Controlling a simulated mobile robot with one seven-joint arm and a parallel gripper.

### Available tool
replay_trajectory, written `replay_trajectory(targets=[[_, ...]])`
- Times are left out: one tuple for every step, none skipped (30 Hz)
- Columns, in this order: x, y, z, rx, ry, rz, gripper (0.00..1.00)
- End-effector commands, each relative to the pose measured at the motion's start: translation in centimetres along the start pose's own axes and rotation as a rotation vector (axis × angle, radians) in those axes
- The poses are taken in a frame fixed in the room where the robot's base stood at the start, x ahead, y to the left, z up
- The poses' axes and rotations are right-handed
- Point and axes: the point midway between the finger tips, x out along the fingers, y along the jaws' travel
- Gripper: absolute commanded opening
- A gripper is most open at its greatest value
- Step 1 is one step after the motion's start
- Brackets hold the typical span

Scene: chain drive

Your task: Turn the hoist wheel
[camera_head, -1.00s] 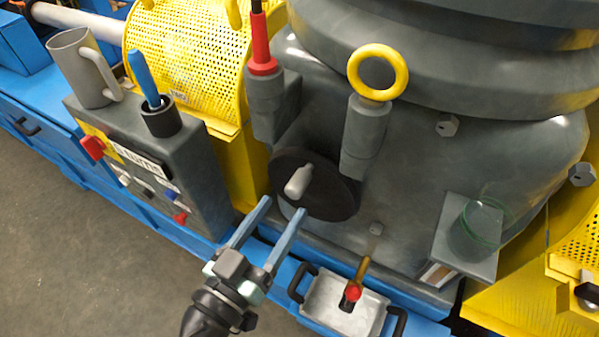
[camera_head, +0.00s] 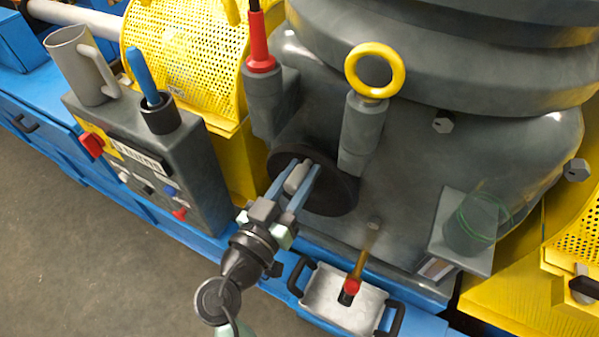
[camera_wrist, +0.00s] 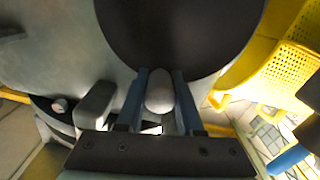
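The hoist wheel (camera_head: 338,193) is a dark round disc on the front of the grey machine housing. A light grey peg handle (camera_head: 297,178) sticks out from its face. My gripper (camera_head: 306,166) reaches the wheel from below, with one blue finger on each side of the handle. In the wrist view the dark wheel (camera_wrist: 180,35) fills the top, and the rounded handle end (camera_wrist: 160,92) sits between the two fingers, with no clear gap on either side. The fingers are shut on the handle and partly hide it in the head view.
A yellow ring (camera_head: 376,70) and a red-handled tool (camera_head: 260,45) stand in holders above the wheel. A grey control box (camera_head: 150,165) is at left. A metal tray (camera_head: 340,300) lies below right, and a glass (camera_head: 478,225) stands on a shelf at right.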

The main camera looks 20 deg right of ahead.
Motion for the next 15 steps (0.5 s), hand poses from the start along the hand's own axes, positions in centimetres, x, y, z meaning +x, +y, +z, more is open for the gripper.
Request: replay_trajectory(targets=[[-0.02,0.00,0.01,0.000,0.000,0.000,0.25],[-0.02,0.00,0.01,0.000,0.000,0.000,0.19],[-0.02,0.00,0.01,0.000,0.000,0.000,0.12],[-0.03,0.00,0.01,0.000,0.000,0.000,0.07],[-0.03,0.00,0.01,0.000,0.000,0.000,0.01],[-0.03,-0.01,0.01,0.000,0.000,0.000,0.00],[-0.03,-0.01,0.01,0.000,0.000,0.000,0.00],[-0.03,-0.01,0.01,0.000,0.000,0.000,0.00],[-0.04,-0.01,0.01,0.000,0.000,0.000,0.00],[-0.04,-0.01,0.01,0.000,0.000,0.000,0.00],[-0.04,-0.01,0.01,0.000,0.000,0.000,0.00],[-0.04,-0.01,0.01,0.000,0.000,0.000,0.00],[-0.04,-0.01,0.01,0.000,0.000,0.000,0.00],[-0.04,-0.01,0.02,0.000,0.000,0.000,0.00],[-0.04,-0.01,0.02,0.000,0.000,0.000,0.00]])
